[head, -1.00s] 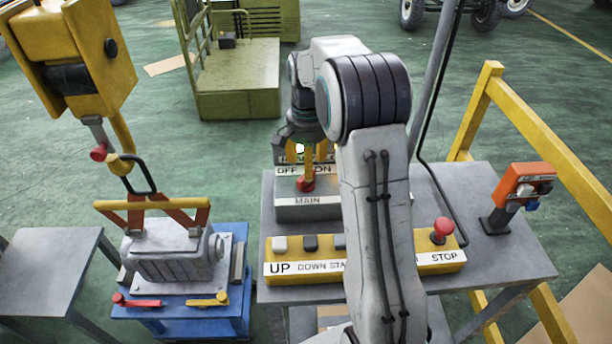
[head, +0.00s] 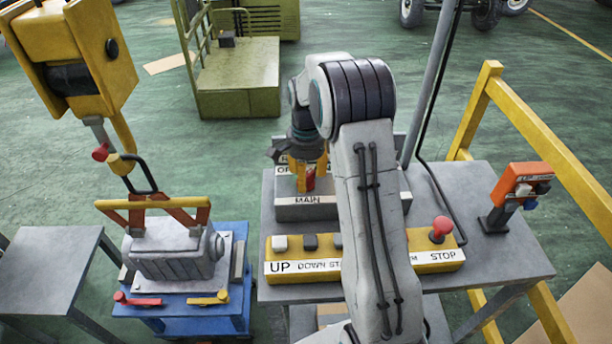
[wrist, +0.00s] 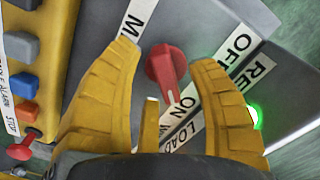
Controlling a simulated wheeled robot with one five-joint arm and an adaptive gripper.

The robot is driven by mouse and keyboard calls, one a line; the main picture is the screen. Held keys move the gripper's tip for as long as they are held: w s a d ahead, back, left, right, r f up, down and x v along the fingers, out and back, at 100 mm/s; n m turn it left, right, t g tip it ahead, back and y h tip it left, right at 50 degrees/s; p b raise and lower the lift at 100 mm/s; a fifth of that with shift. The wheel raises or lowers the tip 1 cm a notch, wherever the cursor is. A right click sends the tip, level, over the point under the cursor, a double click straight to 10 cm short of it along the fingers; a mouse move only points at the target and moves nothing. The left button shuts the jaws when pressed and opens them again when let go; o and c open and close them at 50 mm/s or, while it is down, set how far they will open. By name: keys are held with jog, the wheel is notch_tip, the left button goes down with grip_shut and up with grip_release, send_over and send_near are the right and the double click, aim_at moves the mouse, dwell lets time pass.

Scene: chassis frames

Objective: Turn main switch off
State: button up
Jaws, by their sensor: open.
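The main switch is a red knob (head: 310,179) on a grey box (head: 290,212) labelled MAIN. In the wrist view the red knob (wrist: 163,64) lies between the yellow fingers of my gripper (wrist: 164,55). Its narrow end lies toward the ON label (wrist: 186,103); the OFF label (wrist: 238,42) is to the upper right. My gripper (head: 309,176) is open, with a finger on either side of the knob and visible gaps in the wrist view. In the head view the fingers partly cover the knob and the ON label.
A yellow panel (head: 300,245) with buttons and a red STOP button (head: 441,226) sits in front of the box. An orange switch box (head: 520,182) stands to the right. A green light (wrist: 254,116) glows on the box. A hoist (head: 75,65) hangs at left.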

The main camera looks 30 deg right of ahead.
jog(key=shift+f, duration=0.35)
jog(key=shift+c, duration=0.5)
grip_shut()
